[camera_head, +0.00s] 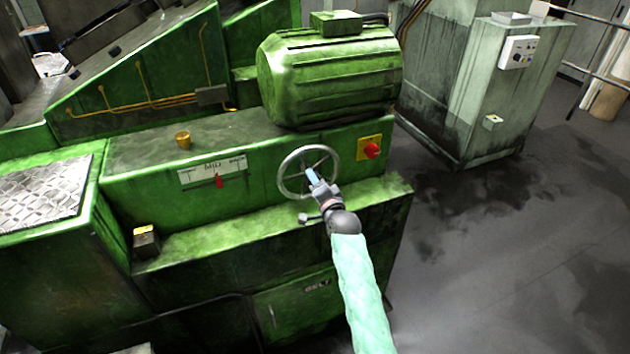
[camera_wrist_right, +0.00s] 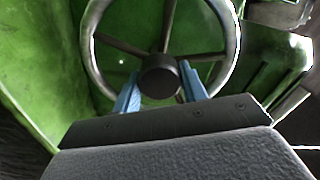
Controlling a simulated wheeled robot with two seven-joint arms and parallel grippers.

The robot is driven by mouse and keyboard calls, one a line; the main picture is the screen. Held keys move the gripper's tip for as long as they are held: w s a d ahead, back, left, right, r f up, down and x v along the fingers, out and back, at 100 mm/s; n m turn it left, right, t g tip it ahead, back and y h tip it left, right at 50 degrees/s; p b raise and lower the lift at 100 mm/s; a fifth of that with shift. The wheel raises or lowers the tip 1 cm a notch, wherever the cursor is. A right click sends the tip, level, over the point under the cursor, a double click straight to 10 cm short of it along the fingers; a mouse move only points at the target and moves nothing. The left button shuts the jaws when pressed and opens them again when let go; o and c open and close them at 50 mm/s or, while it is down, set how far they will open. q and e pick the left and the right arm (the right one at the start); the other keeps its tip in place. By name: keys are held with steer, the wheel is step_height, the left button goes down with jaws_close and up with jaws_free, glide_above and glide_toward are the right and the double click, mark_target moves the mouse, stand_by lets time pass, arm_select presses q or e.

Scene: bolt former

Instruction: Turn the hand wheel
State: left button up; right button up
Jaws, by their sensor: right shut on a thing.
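The hand wheel (camera_head: 283,165) is a grey spoked ring on the front of the green machine, below the big motor housing. It also fills the upper part of the right wrist view (camera_wrist_right: 88,60). My right gripper (camera_head: 312,178) comes from below, its tips at the lower middle of the wheel. In the wrist view its two blue fingers (camera_wrist_right: 160,92) stand on either side of the dark round hub (camera_wrist_right: 160,76), shut on the wheel there. The exact contact is partly hidden. My left gripper is not in view.
A yellow plate with a red knob (camera_head: 372,151) is just right of the wheel. A labelled panel with a red lever (camera_head: 219,182) is to the left. The green motor housing (camera_head: 330,75) is above. A pale cabinet (camera_head: 490,90) stands behind right, with open floor (camera_head: 510,240) in front.

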steer(key=shift+m, duration=0.7)
steer(key=o, duration=1.2)
steer(key=shift+o, duration=0.9)
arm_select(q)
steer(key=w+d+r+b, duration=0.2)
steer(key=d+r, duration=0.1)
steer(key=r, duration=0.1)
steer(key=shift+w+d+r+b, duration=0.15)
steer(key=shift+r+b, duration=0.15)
arm_select(e)
steer(key=v, duration=0.7)
steer(key=shift+s+d, duration=0.15)
steer(key=shift+s, duration=0.2)
